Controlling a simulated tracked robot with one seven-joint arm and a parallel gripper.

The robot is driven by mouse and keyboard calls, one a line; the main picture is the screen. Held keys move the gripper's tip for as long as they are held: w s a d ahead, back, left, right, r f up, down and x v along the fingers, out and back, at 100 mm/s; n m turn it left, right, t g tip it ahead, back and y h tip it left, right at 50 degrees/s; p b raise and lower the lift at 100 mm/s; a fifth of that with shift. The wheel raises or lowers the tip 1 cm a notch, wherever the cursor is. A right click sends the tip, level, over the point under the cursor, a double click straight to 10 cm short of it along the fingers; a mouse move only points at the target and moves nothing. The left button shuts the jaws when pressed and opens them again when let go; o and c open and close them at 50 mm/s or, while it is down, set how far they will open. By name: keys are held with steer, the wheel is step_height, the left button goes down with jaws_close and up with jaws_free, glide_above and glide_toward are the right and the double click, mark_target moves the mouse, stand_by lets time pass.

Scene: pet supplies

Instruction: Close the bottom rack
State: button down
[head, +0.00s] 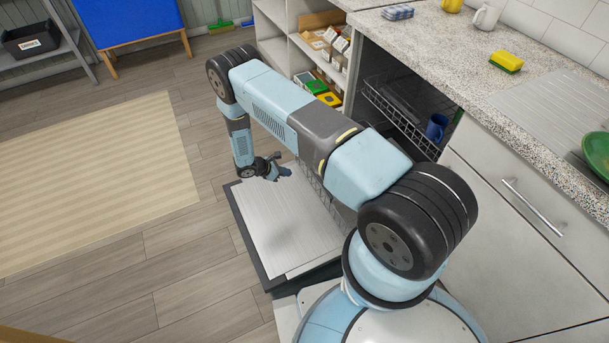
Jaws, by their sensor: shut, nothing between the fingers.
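A dishwasher under the counter has its door (270,225) folded down flat, low over the floor. The bottom rack (318,187) is a wire basket pulled out over the door; its edge shows beside my arm, and much of it is hidden behind the arm. The upper rack (398,115) sits inside the cavity, with a blue mug (436,128) at its right. My gripper (284,172) is shut and empty. It hangs above the door, near the left end of the bottom rack's visible part; whether it touches the rack cannot be told.
The counter (430,50) above holds a yellow sponge (506,61), a white mug (486,16) and a green bowl (598,152). An open shelf (303,55) with boxes stands left of the dishwasher. The floor (190,245) left of the door is clear, with a beige rug (90,180).

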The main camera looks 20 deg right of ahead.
steer(key=d+r+x, duration=0.1)
steer(key=x, duration=1.2)
steer(key=shift+w+d, duration=0.15)
